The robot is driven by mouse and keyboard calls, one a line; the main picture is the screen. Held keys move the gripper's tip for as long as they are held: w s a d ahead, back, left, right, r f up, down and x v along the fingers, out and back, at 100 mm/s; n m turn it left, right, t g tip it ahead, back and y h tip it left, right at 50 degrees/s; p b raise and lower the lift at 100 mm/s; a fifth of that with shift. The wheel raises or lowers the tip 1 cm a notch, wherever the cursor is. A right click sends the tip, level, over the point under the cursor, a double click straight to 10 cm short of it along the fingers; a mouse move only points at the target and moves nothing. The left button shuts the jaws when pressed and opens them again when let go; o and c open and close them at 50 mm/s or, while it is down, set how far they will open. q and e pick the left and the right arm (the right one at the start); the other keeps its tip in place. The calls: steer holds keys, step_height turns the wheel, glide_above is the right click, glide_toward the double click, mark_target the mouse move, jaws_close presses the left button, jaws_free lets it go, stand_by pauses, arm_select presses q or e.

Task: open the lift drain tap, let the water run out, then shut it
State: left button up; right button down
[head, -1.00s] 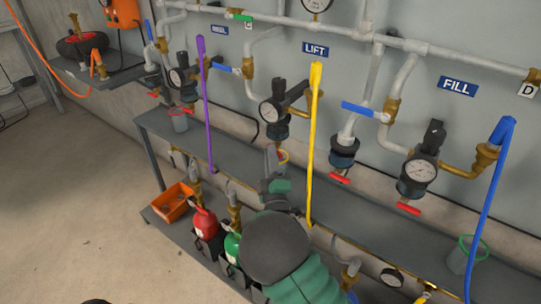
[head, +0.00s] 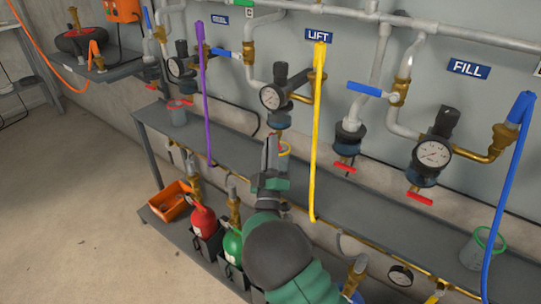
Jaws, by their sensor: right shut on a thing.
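The lift unit hangs on the wall under the LIFT sign (head: 319,36), with a round gauge (head: 270,97) and a dark blue-banded bowl (head: 279,121). My right gripper (head: 271,140) reaches up from below to just under this bowl. It is shut at the place of the lift drain tap, which its fingers hide. A cup with an orange-yellow rim (head: 285,149) shows just right of the fingers; its lower part is hidden. I cannot see whether water runs. My left gripper is not in view.
Red taps (head: 419,198) sit under neighbouring units. A green-rimmed cup (head: 478,254) stands on the grey shelf (head: 395,235). Red and green bottles stand below.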

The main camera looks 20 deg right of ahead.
steer(key=shift+w+f+m+h+b, duration=0.1)
steer(key=shift+f+m+h+b, duration=0.15)
steer(key=shift+m+h+b, duration=0.4)
steer(key=shift+f+m+h+b, duration=0.2)
steer(key=shift+m+h+b, duration=0.1)
steer(key=shift+m+h, duration=0.55)
steer(key=c, duration=1.8)
jaws_free()
steer(key=shift+d, duration=0.1)
